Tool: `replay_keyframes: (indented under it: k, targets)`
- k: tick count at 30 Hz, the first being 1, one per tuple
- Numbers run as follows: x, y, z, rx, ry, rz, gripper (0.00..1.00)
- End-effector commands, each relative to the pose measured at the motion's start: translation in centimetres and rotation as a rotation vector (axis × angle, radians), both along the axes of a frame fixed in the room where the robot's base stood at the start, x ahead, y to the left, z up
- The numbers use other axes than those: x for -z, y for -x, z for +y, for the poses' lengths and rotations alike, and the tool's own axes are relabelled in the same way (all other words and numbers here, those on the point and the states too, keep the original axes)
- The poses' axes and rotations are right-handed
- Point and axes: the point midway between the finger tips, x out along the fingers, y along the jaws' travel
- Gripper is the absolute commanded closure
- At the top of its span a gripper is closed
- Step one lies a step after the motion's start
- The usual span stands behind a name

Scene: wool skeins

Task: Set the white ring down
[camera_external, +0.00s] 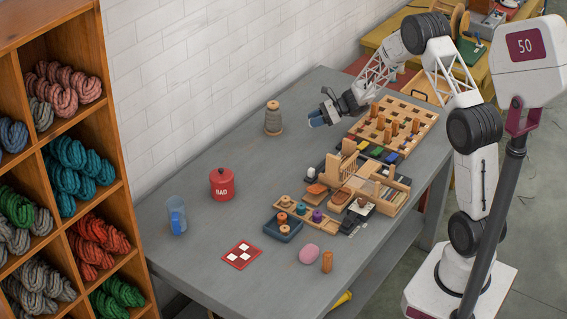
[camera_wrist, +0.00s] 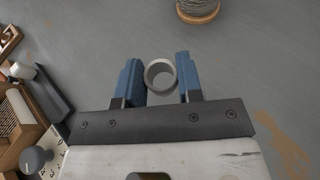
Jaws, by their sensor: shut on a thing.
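My gripper (camera_wrist: 160,78) is shut on the white ring (camera_wrist: 160,62), which sits between its two blue fingers in the wrist view. The ring looks pale grey-white and its open end faces the camera. In the external view my gripper (camera_external: 319,118) is over the back part of the grey table, right of the thread cone. The ring is too small to make out there. I cannot tell how high it is above the table.
A thread cone (camera_external: 273,118) stands near the wall; its base shows in the wrist view (camera_wrist: 198,10). A wooden peg tray (camera_external: 428,121) and wooden racks (camera_external: 341,169) lie to the right. The table's middle is bare.

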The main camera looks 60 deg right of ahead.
Motion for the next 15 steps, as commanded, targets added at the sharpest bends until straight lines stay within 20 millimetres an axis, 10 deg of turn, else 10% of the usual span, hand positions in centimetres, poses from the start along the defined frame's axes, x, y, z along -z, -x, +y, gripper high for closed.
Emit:
replay_keyframes:
  k: [15]
  targets:
    - [0.6,-5.1,-1.7,0.000,0.001,0.001,0.88]
